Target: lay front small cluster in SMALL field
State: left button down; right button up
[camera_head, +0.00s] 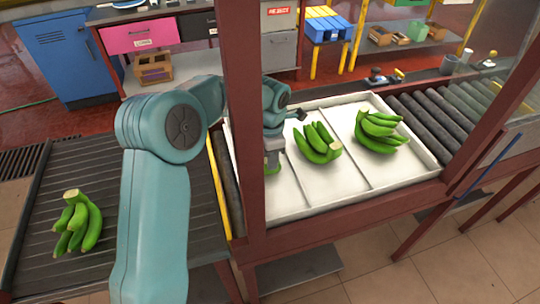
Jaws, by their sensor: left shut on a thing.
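A white tray (398,193) with low dividers forms three fields. One green banana cluster (317,144) lies in the middle field, and a larger one (379,130) lies in the right field. My left arm comes in from the left and passes behind a dark red post. My left gripper (272,158) points down over the left field, shut on a green cluster (272,168), mostly hidden by the gripper and post. I cannot tell whether it touches the tray floor. Another green cluster (78,222) lies on the dark ribbed belt (38,225) at the left. My right gripper is not in view.
The dark red post (246,110) stands close to my left arm. Red frame rails (350,215) border the tray. A roller conveyor (430,125) runs beyond its right side. A blue cabinet (60,58) and a shelf with pink drawer (140,36) stand at the back.

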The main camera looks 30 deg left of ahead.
pick_arm(q)
jog(key=shift+w+f, duration=0.1)
jog(key=shift+f, duration=0.1)
jog(key=c, duration=0.8)
grip_release()
jog(key=shift+o, duration=0.2)
notch_tip(320, 180, up, 16)
jog(key=shift+r, duration=0.2)
jog(key=shift+s+d, duration=0.1)
jog(key=shift+s, duration=0.1)
